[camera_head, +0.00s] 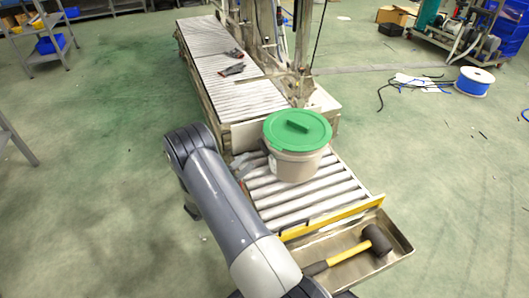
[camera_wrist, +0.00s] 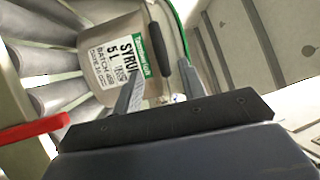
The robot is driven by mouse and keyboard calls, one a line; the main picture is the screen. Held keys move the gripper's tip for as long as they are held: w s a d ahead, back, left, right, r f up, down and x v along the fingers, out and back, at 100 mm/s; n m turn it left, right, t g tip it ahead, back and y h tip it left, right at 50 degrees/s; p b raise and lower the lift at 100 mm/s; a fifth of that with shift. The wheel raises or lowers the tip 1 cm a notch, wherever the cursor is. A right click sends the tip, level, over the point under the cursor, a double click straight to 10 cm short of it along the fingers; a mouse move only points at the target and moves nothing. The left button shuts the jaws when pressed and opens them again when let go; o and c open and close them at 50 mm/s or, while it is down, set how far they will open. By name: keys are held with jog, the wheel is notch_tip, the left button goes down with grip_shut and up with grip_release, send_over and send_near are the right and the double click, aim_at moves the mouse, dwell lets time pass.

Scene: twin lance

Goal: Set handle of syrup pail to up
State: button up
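The syrup pail (camera_head: 294,166) is beige with a green lid (camera_head: 312,138) and stands upright on the roller conveyor. Its label, reading SYRUP 5 L, faces the wrist camera on the pail wall (camera_wrist: 98,62). A black handle grip (camera_wrist: 160,50) lies low against the pail's side, not over the lid. My gripper (camera_head: 246,168) is at the left side of the pail in the head view, partly hidden by my arm. In the wrist view its two fingers (camera_wrist: 163,88) are apart, with the lower end of the grip between them. Contact with the grip cannot be told.
The rollers (camera_head: 305,200) end at a yellow bar (camera_head: 335,217). Beyond it a metal tray (camera_head: 397,255) holds a black-headed mallet (camera_head: 375,240). Gloves (camera_head: 232,70) lie on the far rollers. A machine frame stands behind the pail. A red bar (camera_wrist: 35,131) shows at the wrist view's left.

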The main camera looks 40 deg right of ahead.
jog(key=b+x, duration=0.1)
jog(key=x, duration=0.6)
jog(key=shift+c, duration=0.6)
grip_shut()
